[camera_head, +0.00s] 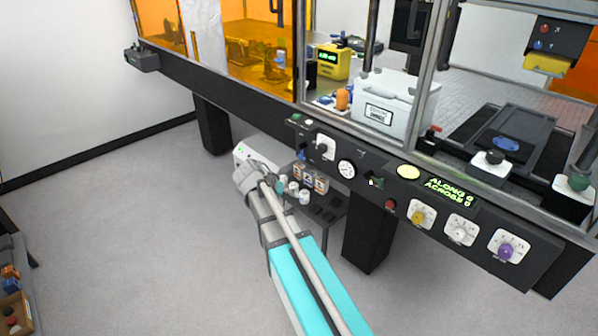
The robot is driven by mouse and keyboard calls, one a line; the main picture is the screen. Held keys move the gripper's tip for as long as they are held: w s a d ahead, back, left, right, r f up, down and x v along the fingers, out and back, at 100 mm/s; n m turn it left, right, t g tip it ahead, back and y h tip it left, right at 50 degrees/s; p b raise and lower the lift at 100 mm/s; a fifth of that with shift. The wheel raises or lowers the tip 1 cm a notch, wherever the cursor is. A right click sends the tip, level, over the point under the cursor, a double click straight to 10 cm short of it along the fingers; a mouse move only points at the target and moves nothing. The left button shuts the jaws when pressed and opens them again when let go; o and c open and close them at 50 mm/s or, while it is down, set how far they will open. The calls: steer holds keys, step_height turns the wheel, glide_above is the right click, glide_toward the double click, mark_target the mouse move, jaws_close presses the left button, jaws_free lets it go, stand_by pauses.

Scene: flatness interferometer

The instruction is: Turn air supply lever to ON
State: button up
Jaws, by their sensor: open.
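A control panel (410,188) runs along the front of the machine. A small blue lever (302,155) sticks out at its left end; it may be the air supply lever, but its label and ON/OFF marks are too small to read. Beside it on the right is a black knob on a white plate (323,147), then a round dial gauge (346,168). My arm reaches up from the bottom of the view. My gripper (273,181) is at its far end, small and partly hidden, below and left of the blue lever. It is open and appears apart from the panel.
Yellow, white and purple knobs (507,250) and a green display (450,190) are on the panel's right part. A low shelf (328,214) with small boxes and jars stands under the machine. Dark legs (368,235) support it. The grey floor (130,235) is open at left.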

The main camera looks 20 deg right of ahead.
steer(key=w+d+f+m+t+h+b, duration=0.1)
steer(key=w+d+f+m+h+b, duration=0.15)
steer(key=w+b, duration=0.25)
steer(key=w+d+f+m+t+h+b, duration=0.1)
steer(key=w+f+h+b, duration=0.15)
steer(key=w+b, duration=0.3)
steer(key=m+t+h+b, duration=0.2)
steer(key=m+h+b, duration=0.2)
steer(key=b, duration=0.5)
glide_toward(301, 159)
steer(key=a, duration=0.3)
steer(key=shift+s+a+f+n, duration=0.15)
steer(key=shift+s+f+n, duration=0.15)
steer(key=shift+s, duration=0.15)
steer(key=shift+x, duration=6.85)
steer(key=shift+r, duration=0.15)
steer(key=c, duration=1.1)
steer(key=shift+w+a, duration=0.1)
steer(key=shift+a, duration=0.2)
steer(key=shift+c, duration=0.3)
steer(key=shift+d, duration=0.2)
